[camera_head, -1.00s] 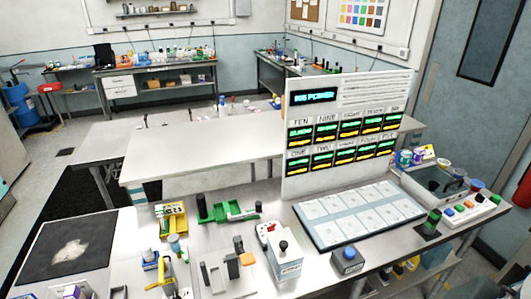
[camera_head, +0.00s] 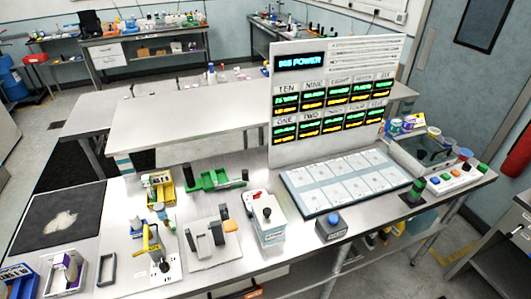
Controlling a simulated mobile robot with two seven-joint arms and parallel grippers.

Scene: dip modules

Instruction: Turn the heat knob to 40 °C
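A white box with a black round knob (camera_head: 267,212) on top stands upright on the steel bench, right of centre. It also has a red part on top and a label on its front that is too small to read. This may be the heat control, but I see no legible 40 °C mark or pointer. A small grey box with a blue button (camera_head: 333,219) stands to its right. Neither of my grippers shows in this view.
A panel (camera_head: 283,118) with a lit display stands behind a tray of white cards (camera_head: 287,182). A button strip (camera_head: 460,176) is at right.

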